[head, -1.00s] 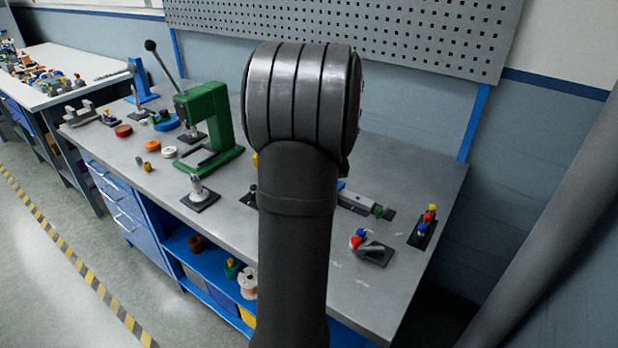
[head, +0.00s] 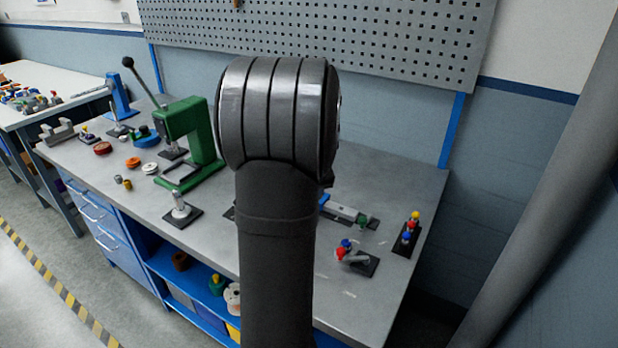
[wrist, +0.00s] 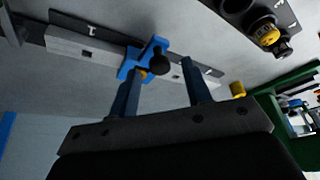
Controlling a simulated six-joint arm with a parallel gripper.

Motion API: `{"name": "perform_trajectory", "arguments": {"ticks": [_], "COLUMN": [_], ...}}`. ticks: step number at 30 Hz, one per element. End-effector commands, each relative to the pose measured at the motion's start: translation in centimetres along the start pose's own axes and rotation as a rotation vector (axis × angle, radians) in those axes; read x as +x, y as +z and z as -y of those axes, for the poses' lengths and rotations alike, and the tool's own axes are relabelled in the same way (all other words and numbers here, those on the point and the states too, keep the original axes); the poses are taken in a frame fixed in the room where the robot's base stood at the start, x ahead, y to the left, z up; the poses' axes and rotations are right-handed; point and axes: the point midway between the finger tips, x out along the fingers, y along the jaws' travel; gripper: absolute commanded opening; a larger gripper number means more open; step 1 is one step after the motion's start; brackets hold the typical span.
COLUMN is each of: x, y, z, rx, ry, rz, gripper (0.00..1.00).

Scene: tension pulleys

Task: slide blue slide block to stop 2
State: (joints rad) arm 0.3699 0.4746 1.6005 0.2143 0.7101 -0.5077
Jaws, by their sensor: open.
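The blue slide block (wrist: 138,66) sits on a pale metal rail (wrist: 100,50) in the wrist view, with a black knob (wrist: 159,64) on it. My gripper (wrist: 161,68) is open, with one finger in front of the block's left part and the other right of the knob. I cannot tell whether either finger touches the block. A plate marked 1 (wrist: 92,30) lies along the rail at the upper left. Another mark (wrist: 208,72) near the rail's right end is too small to read. In the head view my arm hides most of the rail (head: 345,211); a bit of blue (head: 323,200) shows beside it.
In the head view a green press (head: 205,140) stands left of my arm. A lever base with red and blue knobs (head: 357,260) and a strip with coloured knobs (head: 408,236) are at the right. The wrist view shows a yellow knob (wrist: 237,89) near the right finger.

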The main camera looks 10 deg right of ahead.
Motion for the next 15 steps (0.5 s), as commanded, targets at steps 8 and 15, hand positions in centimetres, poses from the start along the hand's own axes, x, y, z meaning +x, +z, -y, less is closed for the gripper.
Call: {"name": "perform_trajectory", "arguments": {"ticks": [8, 15], "x": [-5.8, -11.7], "y": [-0.1, -0.1], "z": [-0.1, 0.0], "rx": [0.001, -0.001], "ry": [0.003, 0.003], "rz": [-0.006, -0.004], "gripper": [0.44, 0.44]}}
